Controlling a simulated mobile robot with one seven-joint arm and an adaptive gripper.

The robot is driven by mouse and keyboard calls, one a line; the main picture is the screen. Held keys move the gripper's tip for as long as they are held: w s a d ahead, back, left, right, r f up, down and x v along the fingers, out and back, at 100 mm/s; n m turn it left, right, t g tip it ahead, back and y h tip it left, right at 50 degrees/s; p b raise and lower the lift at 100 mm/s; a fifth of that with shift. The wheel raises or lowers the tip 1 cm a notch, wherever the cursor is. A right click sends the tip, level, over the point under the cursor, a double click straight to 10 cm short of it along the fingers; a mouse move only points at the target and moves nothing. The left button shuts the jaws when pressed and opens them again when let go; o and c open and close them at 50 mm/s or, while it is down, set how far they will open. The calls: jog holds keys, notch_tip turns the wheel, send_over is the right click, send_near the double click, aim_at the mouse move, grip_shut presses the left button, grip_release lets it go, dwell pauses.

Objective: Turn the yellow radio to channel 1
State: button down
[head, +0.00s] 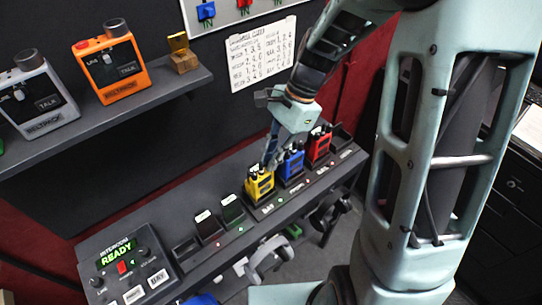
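The yellow radio (260,185) stands upright in a charger slot on the grey shelf, left of the blue radio (291,167) and the red radio (319,145). My gripper (268,163) points down at the top of the yellow radio, where its knobs are. The fingertips are at or just above the knobs; I cannot tell whether they touch. The fingers are small and overlap the radio top, so their opening is unclear. The channel setting is too small to read.
An intercom box (128,265) reading READY sits at the shelf's left end. An upper shelf (120,112) holds a white and an orange beltpack (111,68). A paper chart (262,55) hangs on the wall behind my arm.

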jog(key=shift+w+n, duration=0.1)
jog(key=shift+n, duration=0.6)
jog(key=c, duration=2)
grip_release()
jog(key=shift+r, duration=0.1)
jog(key=v, duration=1.1)
jog(key=shift+w+r, duration=0.2)
jog(key=shift+r, duration=0.2)
jog(key=shift+o, duration=0.2)
